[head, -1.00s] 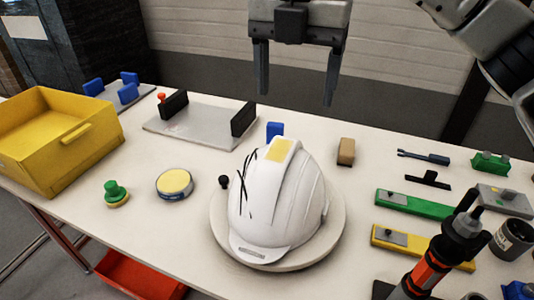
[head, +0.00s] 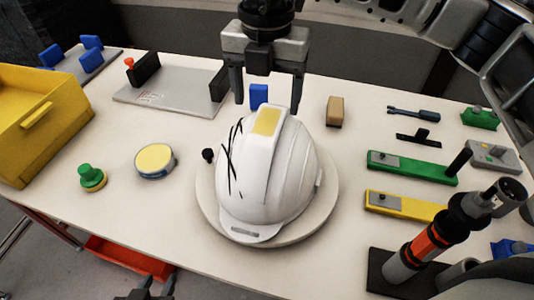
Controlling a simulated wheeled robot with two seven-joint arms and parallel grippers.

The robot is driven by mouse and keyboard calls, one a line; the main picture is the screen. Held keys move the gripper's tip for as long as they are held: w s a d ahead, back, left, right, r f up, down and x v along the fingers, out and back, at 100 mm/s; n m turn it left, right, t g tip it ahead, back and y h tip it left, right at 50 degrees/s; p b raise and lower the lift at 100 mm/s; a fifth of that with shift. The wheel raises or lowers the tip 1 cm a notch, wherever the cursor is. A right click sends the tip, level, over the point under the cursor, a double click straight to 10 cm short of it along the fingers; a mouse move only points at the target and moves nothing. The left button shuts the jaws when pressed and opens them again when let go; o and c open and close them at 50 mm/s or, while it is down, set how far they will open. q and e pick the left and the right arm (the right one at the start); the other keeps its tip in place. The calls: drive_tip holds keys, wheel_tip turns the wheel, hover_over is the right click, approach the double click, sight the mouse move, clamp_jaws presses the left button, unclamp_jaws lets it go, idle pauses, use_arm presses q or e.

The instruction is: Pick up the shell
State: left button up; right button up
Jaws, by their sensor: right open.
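The shell is a white helmet (head: 285,175) with a yellow patch on its crown and black scratch-like lines on its left side. It sits upright on a round pale base (head: 328,205) on the table. My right gripper (head: 267,106) is open and empty, fingers pointing down, at the far upper edge of the shell in the picture. Its fingertips are spread to either side of the crown; whether they touch the shell cannot be told. My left gripper (head: 155,285) shows only partly as dark tips at the bottom edge, away from the shell.
A yellow bin (head: 40,125) stands at the left. A grey plate (head: 175,95) with black blocks lies behind. A green-topped knob (head: 90,177) and a yellow-topped disc (head: 155,160) lie left of the shell. A red-black tool (head: 432,238) and green and yellow bars crowd the right.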

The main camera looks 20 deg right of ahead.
sight(267, 122)
drive_tip(key=shift+s+f+p, duration=0.1)
drive_tip(key=shift+f+p, duration=0.45)
drive_tip(key=shift+f, duration=1.85)
clamp_jaws()
drive_tip(key=shift+r, duration=0.1)
